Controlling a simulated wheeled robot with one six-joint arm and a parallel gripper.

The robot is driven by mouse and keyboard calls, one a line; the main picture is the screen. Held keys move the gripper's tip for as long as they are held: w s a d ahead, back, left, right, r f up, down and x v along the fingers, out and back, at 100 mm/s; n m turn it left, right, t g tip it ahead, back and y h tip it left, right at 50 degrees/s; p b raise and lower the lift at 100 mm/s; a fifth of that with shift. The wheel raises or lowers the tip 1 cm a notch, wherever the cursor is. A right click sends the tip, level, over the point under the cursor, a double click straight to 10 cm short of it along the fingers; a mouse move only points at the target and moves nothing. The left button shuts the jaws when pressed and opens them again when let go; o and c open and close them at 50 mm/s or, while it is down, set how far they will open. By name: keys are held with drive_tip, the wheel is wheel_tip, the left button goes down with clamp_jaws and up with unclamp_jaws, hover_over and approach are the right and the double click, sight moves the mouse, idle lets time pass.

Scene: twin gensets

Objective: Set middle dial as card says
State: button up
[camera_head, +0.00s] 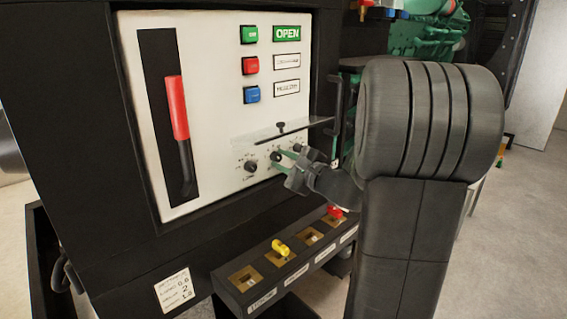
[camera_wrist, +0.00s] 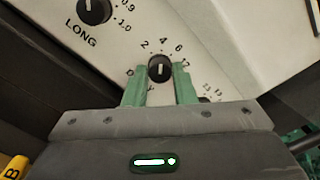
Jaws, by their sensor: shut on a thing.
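The middle dial (camera_wrist: 159,68) is a black knob with a white line, on a white panel. Its scale shows 2, 4 and 6; the line is near upright in the wrist view, roughly toward the gap between 4 and 6. My gripper (camera_wrist: 160,76) has its green fingers on both sides of this knob, shut on it. In the head view my gripper (camera_head: 279,159) reaches the dial row from the right. The card (camera_head: 176,290) is a white label low on the black cabinet; its small text seems to read 0.6, 2 and 1.5, not sharply.
The left dial (camera_wrist: 94,9), marked LONG, sits beside it. The right dial is mostly hidden behind my gripper. A clear flap (camera_head: 283,129) juts out above the dials. A red-topped lever (camera_head: 177,108) and coloured buttons are higher up. A key ledge (camera_head: 250,300) with yellow and red keys stands below.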

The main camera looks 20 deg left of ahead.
drive_tip(key=n+b, duration=0.1)
drive_tip(key=b, duration=0.2)
drive_tip(key=shift+f, duration=0.35)
drive_tip(key=n+b, duration=0.2)
drive_tip(key=b, duration=0.2)
drive_tip(key=shift+b, duration=0.4)
drive_tip(key=n+b, duration=0.3)
drive_tip(key=b, duration=0.2)
drive_tip(key=shift+b, duration=0.4)
drive_tip(key=shift+r+n+b, duration=0.2)
drive_tip(key=shift+n+b, duration=0.5)
drive_tip(key=shift+b, duration=0.2)
drive_tip(key=shift+r, duration=0.15)
drive_tip(key=o, duration=1)
